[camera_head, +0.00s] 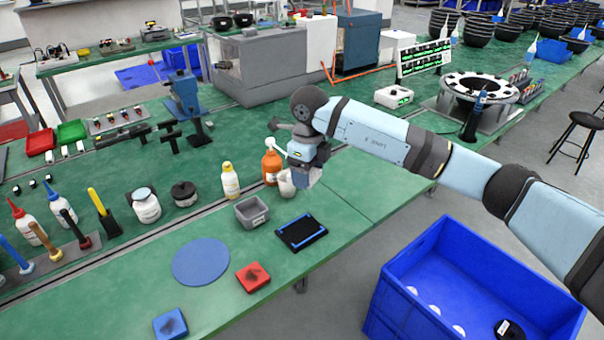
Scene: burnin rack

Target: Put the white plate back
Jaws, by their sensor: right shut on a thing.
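My right arm comes in from the right, and its gripper (304,178) is over the green bench, pointing down. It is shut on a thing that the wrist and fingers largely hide. A small whitish object (287,184) shows at the left side of the fingers, beside the orange bottle (271,166). I cannot tell its full shape, nor whether it is the white plate. No other plain white plate can be made out on the bench. My left gripper is not in view.
Near the gripper are a grey bin (252,212), a black blue-edged tray (302,233) and a yellow-white bottle (230,181). A blue round mat (201,262) and red block (253,278) lie in front. A blue crate (410,268) stands lower right. Bench right of the tray is clear.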

